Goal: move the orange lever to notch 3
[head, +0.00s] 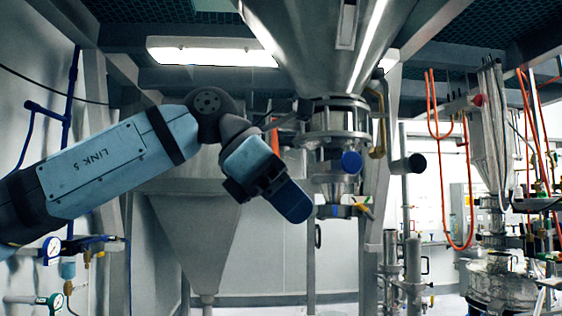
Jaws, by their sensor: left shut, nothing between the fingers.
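A small upright orange piece (275,141), which looks like the orange lever, shows just above and behind my left gripper. Its lower part is hidden by the gripper, and I cannot make out any notch marks. A dark bar runs from near it towards the metal valve housing (335,118) under the big steel hopper. My left gripper (297,207) is shut and empty, with its dark blue fingers pointing down and right. It is left of the valve's lower parts, and I cannot tell whether it touches the orange piece. My right gripper is out of view.
The large steel hopper (325,45) hangs overhead. A blue round cap (351,162) and a dark-ended pipe (408,164) stick out right of my gripper. A second grey cone (195,235) stands behind my arm. Orange hoses (441,190) hang at right.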

